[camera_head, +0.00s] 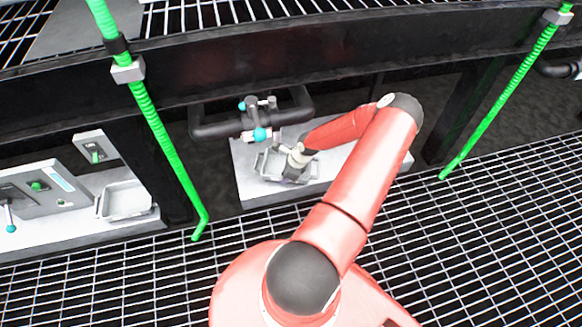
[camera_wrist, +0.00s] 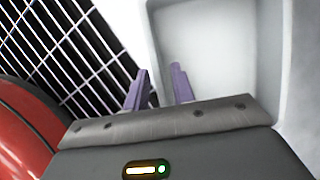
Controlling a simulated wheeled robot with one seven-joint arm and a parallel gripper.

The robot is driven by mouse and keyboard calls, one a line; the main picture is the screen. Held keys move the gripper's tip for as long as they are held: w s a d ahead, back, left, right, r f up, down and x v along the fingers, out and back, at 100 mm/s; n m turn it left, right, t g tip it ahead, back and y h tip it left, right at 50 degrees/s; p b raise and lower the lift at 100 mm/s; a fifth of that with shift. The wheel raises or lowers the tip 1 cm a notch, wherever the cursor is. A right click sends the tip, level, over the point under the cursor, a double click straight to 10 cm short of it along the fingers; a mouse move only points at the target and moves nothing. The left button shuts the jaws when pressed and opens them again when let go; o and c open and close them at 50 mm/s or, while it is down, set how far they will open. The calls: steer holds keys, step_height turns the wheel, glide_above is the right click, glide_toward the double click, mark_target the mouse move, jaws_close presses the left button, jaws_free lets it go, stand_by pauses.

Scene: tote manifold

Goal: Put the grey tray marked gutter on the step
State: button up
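A grey tray (camera_head: 270,164) sits on the middle white step (camera_head: 252,193) in the head view, partly hidden by my gripper. Another pale grey tray (camera_head: 126,200) sits on the left white ledge (camera_head: 60,228). No marking can be read on either tray. My gripper (camera_head: 292,172) is down at the middle tray. In the wrist view the two purple fingers (camera_wrist: 160,84) stand apart at the tray's (camera_wrist: 212,45) left wall. The right finger is inside the tray and the left finger outside, with a gap between them. My gripper looks open.
A dark pipe with a teal-knobbed valve (camera_head: 259,134) stands just behind the middle tray. Green hoses (camera_head: 160,130) hang on the left and right (camera_head: 510,90). A grey control box (camera_head: 42,188) stands at the left. Metal grating (camera_head: 480,240) covers the floor.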

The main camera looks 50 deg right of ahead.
steer(key=p+v, duration=0.1)
steer(key=v, duration=0.9)
steer(key=shift+r, duration=0.3)
